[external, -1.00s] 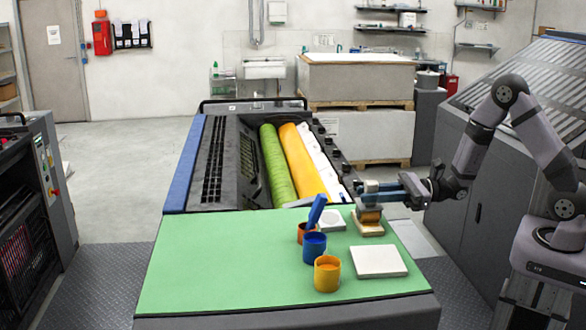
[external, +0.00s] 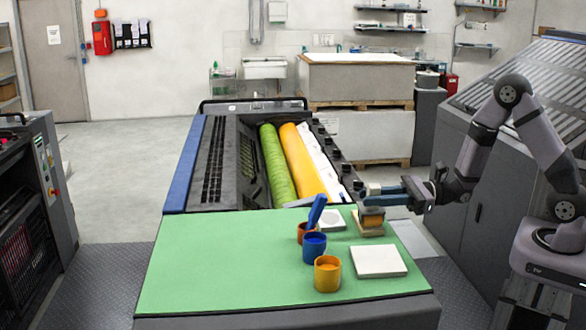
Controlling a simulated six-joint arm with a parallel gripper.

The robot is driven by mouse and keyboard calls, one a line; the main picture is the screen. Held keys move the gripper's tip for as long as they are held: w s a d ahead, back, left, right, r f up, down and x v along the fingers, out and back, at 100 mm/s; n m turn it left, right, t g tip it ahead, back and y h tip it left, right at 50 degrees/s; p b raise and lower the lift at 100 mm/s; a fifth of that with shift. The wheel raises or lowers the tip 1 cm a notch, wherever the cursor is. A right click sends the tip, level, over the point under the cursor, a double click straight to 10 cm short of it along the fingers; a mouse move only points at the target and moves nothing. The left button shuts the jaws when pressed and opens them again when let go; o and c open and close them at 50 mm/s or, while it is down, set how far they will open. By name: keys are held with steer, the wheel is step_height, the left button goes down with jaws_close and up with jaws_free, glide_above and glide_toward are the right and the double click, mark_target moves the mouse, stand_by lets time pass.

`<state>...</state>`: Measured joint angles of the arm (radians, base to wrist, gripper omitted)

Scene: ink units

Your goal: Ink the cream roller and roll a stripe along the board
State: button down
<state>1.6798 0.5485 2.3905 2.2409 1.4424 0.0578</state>
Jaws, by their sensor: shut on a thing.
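My gripper (external: 374,193) is shut on the roller (external: 372,218), at the back right of the green table top. The roller has a pale upper part and an orange lower part. It is over a cream slab (external: 386,229); I cannot tell whether they touch. A flat white board (external: 379,261) lies in front of it, bare on top. A yellow cup (external: 327,277) with orange-yellow contents, a blue cup (external: 314,250) and a brown-orange cup (external: 302,236) stand to the left. A blue handle (external: 317,211) rises above the cups.
A white slab with a round mark (external: 331,221) lies left of the roller. The left part of the green table top (external: 220,260) is clear. Behind it is a machine with green (external: 277,165) and yellow (external: 303,165) rollers.

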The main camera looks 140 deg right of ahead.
mark_target(376, 187)
steer(key=shift+w, duration=0.1)
steer(key=shift+w+a+f, duration=0.1)
steer(key=shift+w+a, duration=0.35)
steer(key=shift+a, duration=0.1)
steer(key=shift+r+p, duration=1.9)
steer(key=shift+r, duration=1.2)
